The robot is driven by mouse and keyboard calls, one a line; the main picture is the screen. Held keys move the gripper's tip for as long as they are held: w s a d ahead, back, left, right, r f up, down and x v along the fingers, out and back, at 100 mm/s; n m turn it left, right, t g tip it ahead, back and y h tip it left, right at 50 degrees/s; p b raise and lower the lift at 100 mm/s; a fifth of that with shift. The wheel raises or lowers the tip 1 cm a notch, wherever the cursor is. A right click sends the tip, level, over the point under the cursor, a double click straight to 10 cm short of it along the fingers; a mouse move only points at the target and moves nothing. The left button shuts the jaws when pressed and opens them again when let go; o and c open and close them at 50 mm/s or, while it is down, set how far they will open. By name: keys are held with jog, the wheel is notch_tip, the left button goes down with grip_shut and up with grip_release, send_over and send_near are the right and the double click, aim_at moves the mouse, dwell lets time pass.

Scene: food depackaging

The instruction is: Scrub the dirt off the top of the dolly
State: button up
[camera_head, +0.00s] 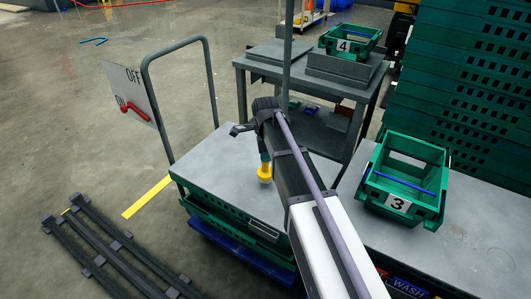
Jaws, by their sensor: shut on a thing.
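The dolly has a grey flat top (225,165), with green crate sides (225,222) and a blue base (235,247) below it and a tall grey handle (180,46) at its left. My gripper (262,127) is above the right part of the top, shut on a brush. The brush has a green handle and a yellow head (264,173) that points down at the top. I cannot tell whether the head touches the surface. My arm hides the top's right edge. I cannot make out distinct dirt on the visible part.
A green crate marked 3 (397,203) stands on a grey table (470,235) at right. A shelf unit (312,80) behind carries a crate marked 4 (343,46). An ON/OFF switch panel (131,88) is left of the handle. Dark rails (115,250) lie on the floor.

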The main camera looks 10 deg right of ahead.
jog(key=shift+r+p, duration=1)
jog(key=shift+r, duration=0.55)
notch_tip(320, 180, up, 3)
jog(key=p, duration=0.3)
jog(key=shift+r, duration=0.15)
